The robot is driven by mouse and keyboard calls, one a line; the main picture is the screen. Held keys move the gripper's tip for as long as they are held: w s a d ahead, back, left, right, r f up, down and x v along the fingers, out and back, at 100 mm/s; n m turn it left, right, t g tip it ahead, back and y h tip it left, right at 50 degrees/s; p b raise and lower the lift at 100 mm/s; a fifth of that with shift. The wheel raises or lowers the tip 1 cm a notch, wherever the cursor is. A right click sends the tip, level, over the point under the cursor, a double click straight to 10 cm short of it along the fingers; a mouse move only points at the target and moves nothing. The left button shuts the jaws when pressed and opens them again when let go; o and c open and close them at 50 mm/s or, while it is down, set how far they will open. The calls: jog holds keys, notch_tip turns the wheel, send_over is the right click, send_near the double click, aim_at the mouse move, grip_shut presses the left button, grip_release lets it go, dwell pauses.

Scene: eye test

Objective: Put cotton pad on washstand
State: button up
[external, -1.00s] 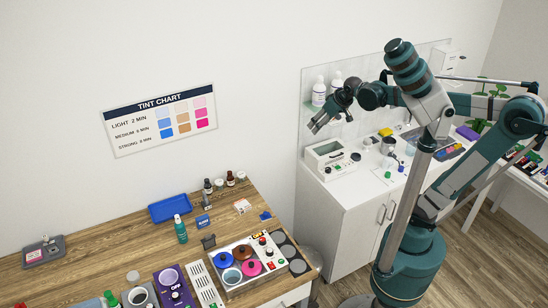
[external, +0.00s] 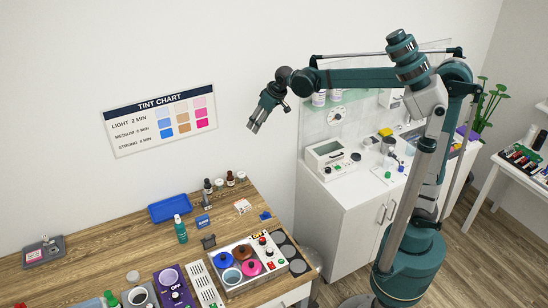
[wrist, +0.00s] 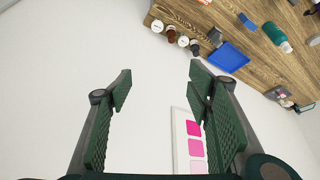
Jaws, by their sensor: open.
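My gripper (external: 256,124) is open and empty, raised in front of the white wall, left of the white cabinet and high above the wooden table. In the wrist view its two fingers (wrist: 160,72) stand wide apart with only wall between them. The white cabinet (external: 342,212) with a clear back panel appears to be the washstand. Appliances and small items stand on its top. I cannot make out a cotton pad for certain. A small whitish item (external: 242,206) lies on the table, too small to identify.
The wooden table (external: 120,252) holds a blue tray (external: 169,208), a teal bottle (external: 180,229), dark bottles (external: 207,186), a purple device (external: 173,286) and a pot warmer (external: 248,262). A tint chart (external: 160,120) hangs on the wall. A white side table (external: 488,178) stands at right.

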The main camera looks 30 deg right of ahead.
jog(key=w+a+f+n+g, duration=0.1)
jog(key=a+f, duration=0.1)
jog(key=a, duration=0.9)
jog(key=w+a+f+n, duration=0.1)
jog(key=a+f, duration=0.2)
jog(key=a, duration=0.8)
jog(key=n+g, duration=0.2)
jog(key=n, duration=0.3)
send_near(132, 276)
jog(key=shift+w+d+f, duration=0.15)
jog(key=shift+w+f, duration=0.05)
jog(key=shift+f, duration=0.15)
jog(key=shift+x, duration=1.3)
jog(key=shift+f, duration=0.1)
jog(key=shift+x, duration=2.5)
